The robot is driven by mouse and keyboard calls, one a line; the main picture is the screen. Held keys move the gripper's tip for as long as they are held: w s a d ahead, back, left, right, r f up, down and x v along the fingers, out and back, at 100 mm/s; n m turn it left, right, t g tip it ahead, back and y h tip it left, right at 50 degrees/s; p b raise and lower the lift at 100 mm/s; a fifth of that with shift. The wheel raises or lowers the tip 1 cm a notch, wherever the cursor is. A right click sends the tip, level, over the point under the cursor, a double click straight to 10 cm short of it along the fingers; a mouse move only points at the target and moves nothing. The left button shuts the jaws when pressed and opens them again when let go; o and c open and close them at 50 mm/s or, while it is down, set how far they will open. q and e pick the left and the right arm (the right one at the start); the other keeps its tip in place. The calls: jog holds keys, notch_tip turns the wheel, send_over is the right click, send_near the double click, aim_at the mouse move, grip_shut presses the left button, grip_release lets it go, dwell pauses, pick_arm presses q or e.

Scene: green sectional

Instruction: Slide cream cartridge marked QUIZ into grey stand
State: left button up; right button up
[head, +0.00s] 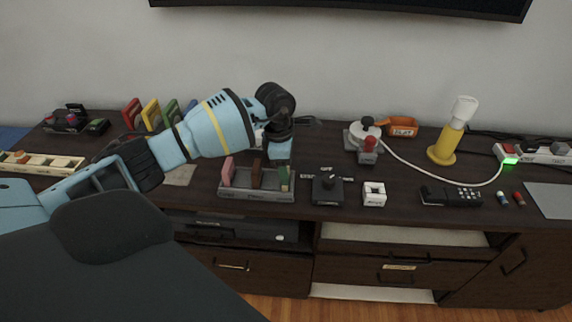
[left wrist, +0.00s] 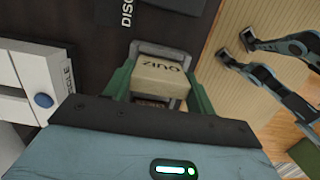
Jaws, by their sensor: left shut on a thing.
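The cream cartridge marked QUIZ (left wrist: 160,78) sits between the green fingers of my left gripper (left wrist: 158,88) in the left wrist view, its lettering upside down. My left gripper is shut on it. The stand holds a pink cartridge (head: 228,172) and a brown cartridge (head: 256,173). I cannot tell whether the cream cartridge touches the stand.
A black handset (head: 451,196) and a yellow lamp (head: 447,143) are farther right. Coloured upright cases (head: 152,115) stand behind my left arm. The cabinet's front edge is close to the stand.

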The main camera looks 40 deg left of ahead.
pick_arm(q)
jog(key=shift+f+b, duration=0.35)
jog(key=shift+f, duration=0.5)
jog(key=o, duration=1)
jog(key=shift+o, duration=0.2)
jog(key=r, duration=0.6)
jog(key=shift+s+a+r, duration=0.2)
jog(key=shift+a+r, duration=0.15)
jog(key=shift+r, duration=0.55)
